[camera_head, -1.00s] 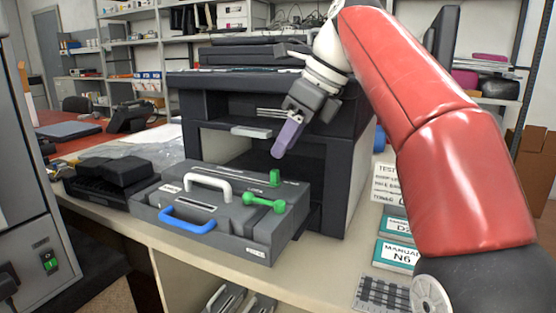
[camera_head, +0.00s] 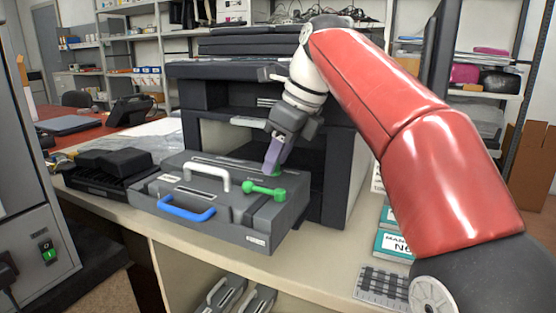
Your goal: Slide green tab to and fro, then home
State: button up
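The grey toner cartridge (camera_head: 230,212) lies on the counter in front of the dark printer. It carries a white handle (camera_head: 207,171), a blue handle (camera_head: 187,211) and a green dumbbell-shaped piece (camera_head: 264,190). The green tab (camera_head: 277,174) sits at the right end of a slot near the cartridge's back edge; only a little green shows by my fingers. My gripper (camera_head: 271,169) points down with its purple-grey fingers at the tab and hides most of it. I cannot tell whether the fingers are closed on it.
The dark printer (camera_head: 345,150) stands close behind the cartridge. A black cartridge (camera_head: 115,170) lies to the left. Teal-and-white manuals (camera_head: 392,245) and a keypad (camera_head: 380,284) lie at the right. The counter in front (camera_head: 305,270) is clear.

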grip_shut()
dwell(0.3)
jog(key=shift+a, duration=0.15)
